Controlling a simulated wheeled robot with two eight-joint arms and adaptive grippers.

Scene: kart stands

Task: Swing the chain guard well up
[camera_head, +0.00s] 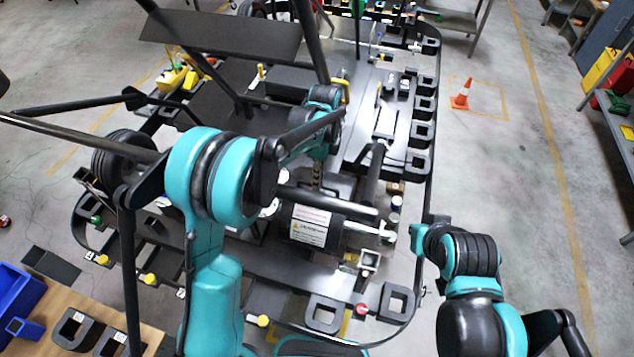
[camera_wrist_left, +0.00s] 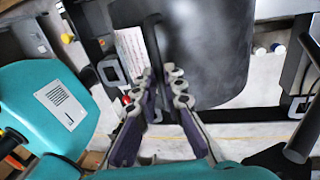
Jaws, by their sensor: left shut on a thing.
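The chain guard (camera_head: 310,226) looks like the dark curved cover with a white warning label, in the middle of the kart frame in the head view. It fills the upper middle of the left wrist view (camera_wrist_left: 205,50). My left gripper (camera_head: 316,183) reaches down to it from above, partly hidden by its own arm. In the left wrist view the fingers (camera_wrist_left: 164,85) are closed around a thin dark bar at the cover. My right gripper (camera_head: 421,238) is right of the kart, apart from the guard; its fingers are too unclear to judge.
Dark posts and bars (camera_head: 310,40) rise around my left arm. The kart's outer rail (camera_head: 428,160) runs between the guard and my right arm. A wooden bench (camera_head: 75,315) with a blue bin (camera_head: 20,295) is at lower left. Floor at right is clear around an orange cone (camera_head: 461,95).

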